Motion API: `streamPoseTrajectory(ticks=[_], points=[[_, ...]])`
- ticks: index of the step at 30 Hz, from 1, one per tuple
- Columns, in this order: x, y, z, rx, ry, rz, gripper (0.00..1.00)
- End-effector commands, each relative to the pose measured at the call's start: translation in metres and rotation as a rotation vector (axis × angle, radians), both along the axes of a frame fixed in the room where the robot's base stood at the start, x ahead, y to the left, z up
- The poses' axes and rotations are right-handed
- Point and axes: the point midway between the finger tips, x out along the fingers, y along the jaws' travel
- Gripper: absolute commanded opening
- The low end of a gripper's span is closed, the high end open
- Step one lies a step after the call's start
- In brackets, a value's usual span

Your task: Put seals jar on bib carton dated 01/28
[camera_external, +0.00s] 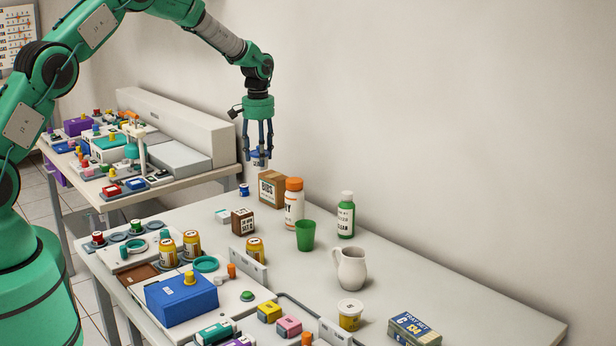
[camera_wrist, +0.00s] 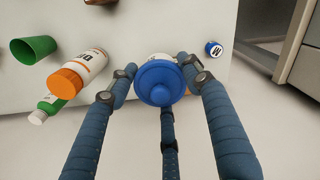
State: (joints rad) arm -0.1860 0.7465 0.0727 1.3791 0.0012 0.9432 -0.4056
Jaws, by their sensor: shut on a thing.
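My gripper (camera_external: 259,146) is shut on a small jar with a blue lid and a pale body (camera_external: 259,160). In the wrist view the blue domed lid (camera_wrist: 160,84) sits between the three fingers and faces the camera. A brown carton marked "BIBS" (camera_external: 271,189) stands on the table almost directly below the held jar, which appears above its top with a small gap. Its date is too small to read. In the wrist view the jar and fingers hide most of the carton. I cannot read the held jar's label.
An orange-capped white bottle (camera_external: 293,204) stands close to the carton's right. A green cup (camera_external: 305,235) and green bottle (camera_external: 346,215) are further right.

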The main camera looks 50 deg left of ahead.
Motion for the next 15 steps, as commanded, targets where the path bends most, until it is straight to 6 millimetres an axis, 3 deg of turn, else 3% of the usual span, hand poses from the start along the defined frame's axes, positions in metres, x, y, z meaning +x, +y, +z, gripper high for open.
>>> streamPoseTrajectory(ticks=[9,15], points=[[0.041,0.007,-0.005,0.001,-0.001,0.000,0.22],[0.058,0.011,-0.006,0.001,-0.001,0.000,0.22]])
